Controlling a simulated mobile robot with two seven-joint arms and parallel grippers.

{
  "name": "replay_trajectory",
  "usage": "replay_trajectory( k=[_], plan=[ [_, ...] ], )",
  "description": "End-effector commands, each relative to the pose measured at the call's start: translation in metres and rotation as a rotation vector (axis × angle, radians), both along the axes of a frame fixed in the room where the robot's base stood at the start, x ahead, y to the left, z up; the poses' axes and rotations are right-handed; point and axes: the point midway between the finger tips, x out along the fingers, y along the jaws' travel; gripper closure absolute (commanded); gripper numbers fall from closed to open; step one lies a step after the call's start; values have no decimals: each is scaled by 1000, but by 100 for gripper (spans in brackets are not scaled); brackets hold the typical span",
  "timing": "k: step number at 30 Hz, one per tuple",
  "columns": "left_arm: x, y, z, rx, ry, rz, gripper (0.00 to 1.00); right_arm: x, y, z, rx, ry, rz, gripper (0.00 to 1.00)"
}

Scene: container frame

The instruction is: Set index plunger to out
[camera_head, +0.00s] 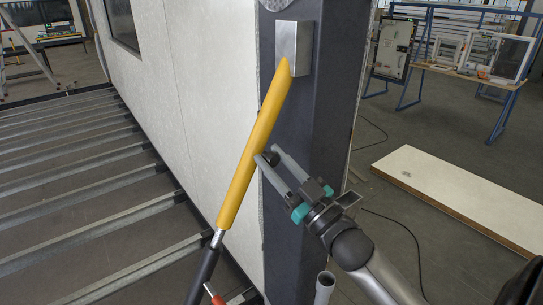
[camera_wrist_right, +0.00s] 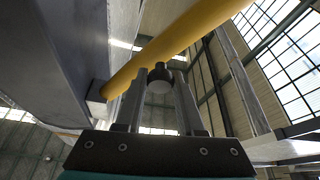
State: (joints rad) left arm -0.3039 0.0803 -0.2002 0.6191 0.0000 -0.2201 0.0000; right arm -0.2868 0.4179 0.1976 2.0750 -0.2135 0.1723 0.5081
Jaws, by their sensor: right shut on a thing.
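The index plunger (camera_wrist_right: 160,78) shows in the right wrist view as a dark knob with a paler round end, between my two finger tips and just under a yellow bar (camera_wrist_right: 180,38). My right gripper (camera_head: 269,156) is shut on the plunger, beside the yellow bar (camera_head: 252,150) in the head view. There the plunger is mostly hidden by the fingers, and I cannot tell how far it is drawn out. The bar slants from a metal box (camera_head: 293,48) on the dark post down to the lower left. My left gripper is not in view.
The dark post (camera_head: 318,110) and white wall panel (camera_head: 205,85) stand close to my right gripper. Metal floor beams (camera_head: 90,190) lie at left. A white board (camera_head: 465,195) lies on the floor at right, and a workbench (camera_head: 465,75) stands behind it.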

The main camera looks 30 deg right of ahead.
Motion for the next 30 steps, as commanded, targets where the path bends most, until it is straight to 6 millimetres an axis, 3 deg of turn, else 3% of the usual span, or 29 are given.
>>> replay_trajectory(
  k=[4, 5, 12, 23, 30],
  plan=[
    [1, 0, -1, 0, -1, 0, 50, -1, 1, 0, 0, -3, 4, 100],
    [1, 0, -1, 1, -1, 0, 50, -1, 1, 0, 0, -3, 4, 60],
    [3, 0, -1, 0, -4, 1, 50, -1, 0, 0, -1, -3, 2, 33],
    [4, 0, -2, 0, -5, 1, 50, -4, 0, -2, 0, -2, 1, 32],
    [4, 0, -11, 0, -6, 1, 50, -31, -5, -16, -1, 1, 0, 32]
  ],
)
